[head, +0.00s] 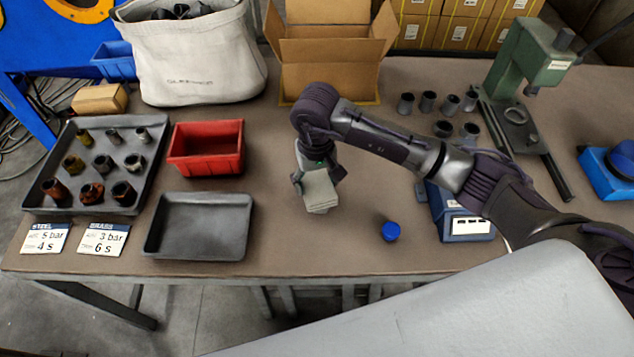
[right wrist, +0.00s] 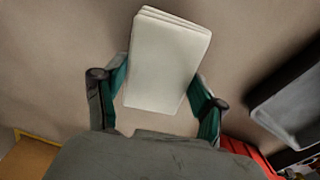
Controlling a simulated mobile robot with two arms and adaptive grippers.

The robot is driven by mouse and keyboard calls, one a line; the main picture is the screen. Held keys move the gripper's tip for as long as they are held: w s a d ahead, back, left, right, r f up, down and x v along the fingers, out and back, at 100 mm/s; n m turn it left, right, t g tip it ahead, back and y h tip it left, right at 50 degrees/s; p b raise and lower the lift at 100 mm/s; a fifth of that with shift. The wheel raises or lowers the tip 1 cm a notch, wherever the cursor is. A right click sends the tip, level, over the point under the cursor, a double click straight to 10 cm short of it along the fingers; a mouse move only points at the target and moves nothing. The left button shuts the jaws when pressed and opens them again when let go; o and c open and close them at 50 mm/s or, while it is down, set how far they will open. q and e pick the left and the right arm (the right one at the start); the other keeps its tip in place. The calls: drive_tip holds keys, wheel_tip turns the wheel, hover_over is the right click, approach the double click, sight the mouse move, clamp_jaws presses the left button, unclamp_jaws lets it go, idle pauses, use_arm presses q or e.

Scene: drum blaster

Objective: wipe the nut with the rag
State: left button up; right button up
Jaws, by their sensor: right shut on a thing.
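My right gripper (head: 318,179) is shut on a folded pale grey-green rag (head: 321,195) over the middle of the table. In the right wrist view the rag (right wrist: 168,60) sits between the two fingers; I cannot tell how far it is above the table. Several nut-like metal fittings, some brass-coloured, rusty or dark, stand in rows in the large dark tray (head: 60,199) at the left; a rusty one (head: 92,193) is in its front row. I cannot tell which is the task's nut. My left gripper is not in view.
A red bin (head: 206,148) and an empty dark tray (head: 198,227) lie left of the gripper. A blue cap (head: 389,231) and a blue device (head: 459,215) are to the right. Dark cylinders (head: 428,101) stand near the green press (head: 527,60). An open carton (head: 330,52) is behind.

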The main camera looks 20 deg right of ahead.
sight(323, 199)
drive_tip(key=shift+s, duration=2.25)
drive_tip(key=shift+w, duration=0.1)
drive_tip(key=shift+w+f+b, duration=0.1)
drive_tip(key=shift+w+b, duration=0.3)
drive_tip(key=shift+w, duration=0.15)
drive_tip(key=shift+w+b, duration=0.9)
drive_tip(key=shift+w, duration=0.7)
drive_tip(key=shift+s, duration=2.25)
